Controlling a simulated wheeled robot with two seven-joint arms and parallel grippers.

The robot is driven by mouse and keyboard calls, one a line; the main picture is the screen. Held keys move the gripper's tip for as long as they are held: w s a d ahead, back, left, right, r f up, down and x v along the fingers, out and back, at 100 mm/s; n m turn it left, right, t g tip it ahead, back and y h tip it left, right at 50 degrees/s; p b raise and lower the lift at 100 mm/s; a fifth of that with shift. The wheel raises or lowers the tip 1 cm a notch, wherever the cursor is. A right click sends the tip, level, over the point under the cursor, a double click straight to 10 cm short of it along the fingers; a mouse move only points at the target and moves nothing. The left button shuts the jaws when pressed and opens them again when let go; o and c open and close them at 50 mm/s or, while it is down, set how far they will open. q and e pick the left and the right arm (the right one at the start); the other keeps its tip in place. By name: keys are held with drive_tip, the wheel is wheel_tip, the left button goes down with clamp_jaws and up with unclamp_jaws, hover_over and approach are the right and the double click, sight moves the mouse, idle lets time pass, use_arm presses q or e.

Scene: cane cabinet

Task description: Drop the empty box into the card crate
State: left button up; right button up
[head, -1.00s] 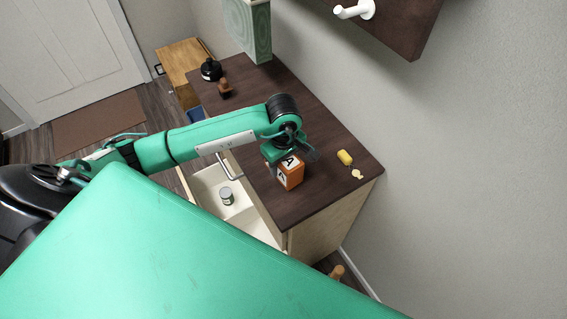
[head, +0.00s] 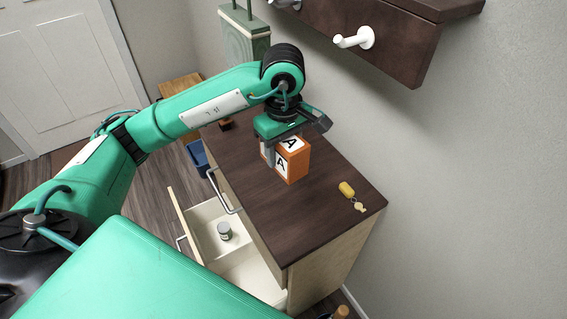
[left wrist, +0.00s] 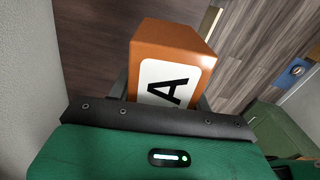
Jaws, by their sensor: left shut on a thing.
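My left gripper (head: 287,148) is shut on the orange box (head: 297,166) with white panels and a black letter A. The box looks upright, held above the dark cabinet top. In the left wrist view the box (left wrist: 172,45) sits between the fingers, with wooden floor beyond it. A blue crate (head: 199,158), perhaps the card crate, is on the floor left of the cabinet, partly covered by it. A blue container also shows at the right of the left wrist view (left wrist: 296,72); its contents are unclear. My right gripper is not in view.
The cabinet top (head: 255,190) holds a yellow object (head: 347,189) and a small pale one (head: 360,207). A pale drawer stands open with a can (head: 224,231) inside. A dark shelf with white pegs (head: 355,40) hangs on the wall. Floor left of the cabinet is open.

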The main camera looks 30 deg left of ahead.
use_arm(q)
drive_tip(key=shift+r, duration=1)
drive_tip(key=shift+s+d+f+m, duration=0.1)
drive_tip(key=shift+d+f+m, duration=0.1)
drive_tip(key=shift+f+m, duration=0.45)
wheel_tip(320, 180, down, 10)
drive_tip(key=s+d+m, duration=0.1)
drive_tip(key=s+m, duration=0.1)
drive_tip(key=m, duration=0.9)
drive_tip(key=shift+s+d+f+m, duration=0.15)
drive_tip(key=shift+s+d+m, duration=0.2)
drive_tip(key=shift+d, duration=0.05)
